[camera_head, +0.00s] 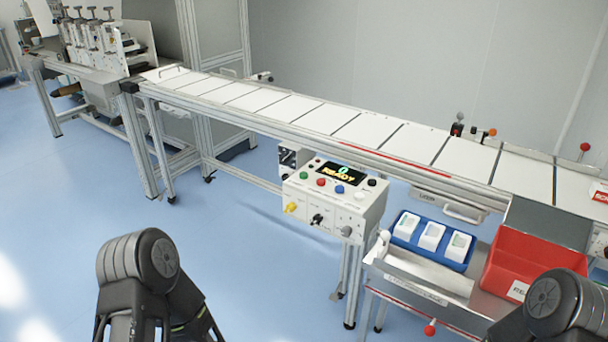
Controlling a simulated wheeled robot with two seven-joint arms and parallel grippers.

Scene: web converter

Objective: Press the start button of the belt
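The white control box (332,212) is mounted at the front side of the belt (300,108). Its top has a green button (304,175), a red button (322,182), a blue button (340,189), a white button (359,196) and a black button (372,183). The button labels are too small to read. A dark screen (343,173) behind them shows yellow text that looks like "READY". Dark links of my two arms show at the bottom left and bottom right, apart from the box. Neither gripper shows.
A blue tray (393,236) with white items sits on a metal stand right of the box. A red bin (513,268) stands farther right. A machine with rollers (95,45) is at the far left. The blue floor before the box is clear.

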